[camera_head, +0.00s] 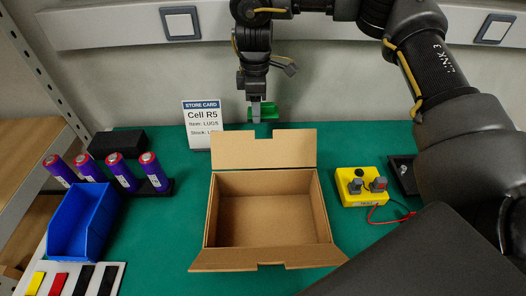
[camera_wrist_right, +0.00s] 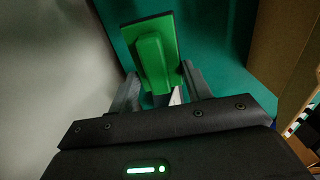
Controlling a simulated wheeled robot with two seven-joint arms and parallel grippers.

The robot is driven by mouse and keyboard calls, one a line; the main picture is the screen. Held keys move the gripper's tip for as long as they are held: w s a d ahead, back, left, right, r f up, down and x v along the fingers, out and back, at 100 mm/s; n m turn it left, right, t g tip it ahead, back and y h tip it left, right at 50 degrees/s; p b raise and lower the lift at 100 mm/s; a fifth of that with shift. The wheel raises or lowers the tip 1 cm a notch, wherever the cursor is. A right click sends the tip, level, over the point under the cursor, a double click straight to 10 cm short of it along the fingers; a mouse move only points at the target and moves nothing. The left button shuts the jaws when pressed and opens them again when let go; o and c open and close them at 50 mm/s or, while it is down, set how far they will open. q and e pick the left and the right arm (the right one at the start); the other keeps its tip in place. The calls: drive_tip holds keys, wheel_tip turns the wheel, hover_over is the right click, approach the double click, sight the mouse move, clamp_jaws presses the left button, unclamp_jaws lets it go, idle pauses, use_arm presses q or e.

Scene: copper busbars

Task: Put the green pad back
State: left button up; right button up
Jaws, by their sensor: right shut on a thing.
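The green pad (camera_head: 268,113) is at the back of the table, behind the cardboard box's raised flap. It also shows in the right wrist view (camera_wrist_right: 153,60), a flat plate with a raised green grip bar. My right gripper (camera_head: 257,112) points down and is shut on the green pad, with a finger on each side of the bar. Whether the pad touches the table or hangs just above it, I cannot tell. My left gripper is in neither view.
An open, empty cardboard box (camera_head: 211,225) stands mid-table. A store card (camera_head: 202,122) stands behind it at left. A blue bin (camera_head: 84,222) and several purple cells (camera_head: 154,172) are on the left. A yellow switch box (camera_head: 360,187) and a dark tray (camera_head: 402,174) are on the right.

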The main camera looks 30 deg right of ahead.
drive_tip(key=shift+f, duration=0.2)
wheel_tip(320, 180, down, 5)
drive_tip(key=shift+f+b, duration=0.2)
drive_tip(key=shift+b, duration=0.3)
drive_tip(key=shift+f, duration=0.35)
wheel_tip(320, 180, down, 3)
drive_tip(key=shift+f+b, duration=0.1)
drive_tip(key=shift+b, duration=0.25)
drive_tip(key=shift+f, duration=0.3)
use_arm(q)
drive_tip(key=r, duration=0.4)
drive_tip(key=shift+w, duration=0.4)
